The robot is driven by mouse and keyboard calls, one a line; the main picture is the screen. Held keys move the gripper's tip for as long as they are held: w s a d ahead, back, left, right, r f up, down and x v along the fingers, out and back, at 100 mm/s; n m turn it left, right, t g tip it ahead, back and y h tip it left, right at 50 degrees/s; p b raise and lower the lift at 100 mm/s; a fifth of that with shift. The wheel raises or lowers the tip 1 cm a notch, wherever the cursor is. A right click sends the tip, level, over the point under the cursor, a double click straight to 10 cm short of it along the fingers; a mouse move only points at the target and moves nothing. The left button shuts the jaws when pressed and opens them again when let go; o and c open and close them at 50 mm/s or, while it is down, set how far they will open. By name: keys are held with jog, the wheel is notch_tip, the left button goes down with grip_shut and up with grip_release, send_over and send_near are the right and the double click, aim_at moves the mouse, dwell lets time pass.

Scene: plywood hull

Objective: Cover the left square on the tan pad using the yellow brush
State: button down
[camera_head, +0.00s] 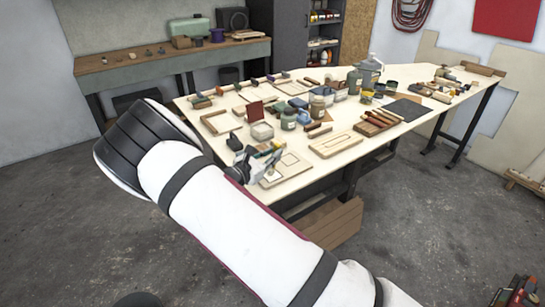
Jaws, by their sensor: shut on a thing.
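The tan pad (297,171) lies flat at the near left edge of the plywood table. It bears two pale outlined squares, and the left square (272,172) is partly hidden by my gripper. My gripper (262,158) is low over the pad's left side, beyond my white arm. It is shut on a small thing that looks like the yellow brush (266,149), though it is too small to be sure. I cannot tell whether the bristles touch the pad.
Jars (288,119), a clear box (262,131) and a dark red block (255,109) stand behind the pad. A wooden tray (336,146) lies to its right, then several red-brown strips (376,123). A brown box (335,225) is below the table.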

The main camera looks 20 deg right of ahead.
jog(key=shift+w+a+b, duration=0.2)
jog(key=shift+w+b, duration=0.25)
jog(key=shift+w, duration=0.35)
jog(key=shift+w, duration=0.15)
jog(key=shift+w+a+b, duration=0.3)
jog(key=shift+w+b, duration=0.45)
jog(key=shift+w, duration=0.1)
jog(key=shift+r, duration=0.1)
notch_tip(320, 180, up, 6)
jog(key=shift+f+p, duration=0.1)
jog(key=shift+p, duration=0.9)
